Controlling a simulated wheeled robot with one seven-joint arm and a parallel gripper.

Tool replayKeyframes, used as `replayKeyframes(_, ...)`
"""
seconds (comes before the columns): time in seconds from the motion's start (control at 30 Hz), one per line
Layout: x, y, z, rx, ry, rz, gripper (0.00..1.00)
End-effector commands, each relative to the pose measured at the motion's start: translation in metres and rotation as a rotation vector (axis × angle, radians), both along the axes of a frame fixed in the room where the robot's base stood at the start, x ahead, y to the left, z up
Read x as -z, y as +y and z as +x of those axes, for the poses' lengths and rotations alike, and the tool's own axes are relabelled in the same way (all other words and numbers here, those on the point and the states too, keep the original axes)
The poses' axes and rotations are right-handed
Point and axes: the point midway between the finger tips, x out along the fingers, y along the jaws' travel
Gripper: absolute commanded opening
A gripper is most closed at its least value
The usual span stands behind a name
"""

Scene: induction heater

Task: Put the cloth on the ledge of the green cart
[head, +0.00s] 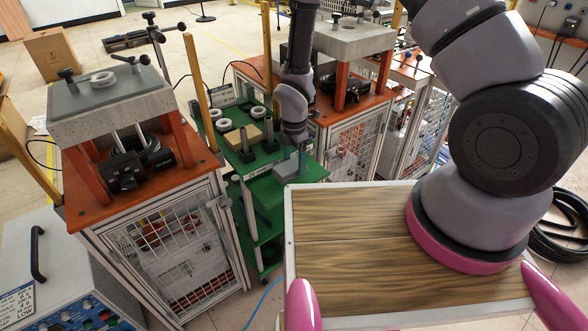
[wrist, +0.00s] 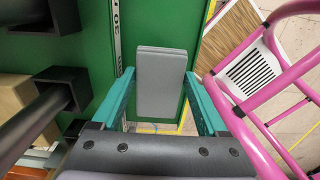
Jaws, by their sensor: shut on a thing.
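The cloth (wrist: 160,85) is a grey, flat rectangular pad in the wrist view, between the two teal fingers of my gripper (wrist: 159,75). My gripper is shut on it. In the head view my gripper (head: 287,167) is small, pointing down over the front right part of the green cart (head: 312,172); the cloth is hard to make out there. In the wrist view the green cart (wrist: 95,25) lies below, with a white lettered strip (wrist: 116,40) along its edge. I cannot tell whether the cloth touches the cart.
White rings (head: 234,137), a tan block (head: 243,135) and dark posts (head: 268,130) stand on the cart's top. Orange-topped machine stands flank the cart: one at left (head: 75,190), one at right (head: 335,112). Black square-based posts (wrist: 62,88) are left of my gripper in the wrist view.

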Motion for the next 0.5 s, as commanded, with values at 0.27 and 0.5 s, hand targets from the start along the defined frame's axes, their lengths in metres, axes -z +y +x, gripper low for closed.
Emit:
replayKeyframes(0.27,0.031,0.0,0.0,0.002,0.001,-0.001,0.24)
replayKeyframes(0.5,0.032,0.0,0.0,0.002,0.001,-0.001,0.24)
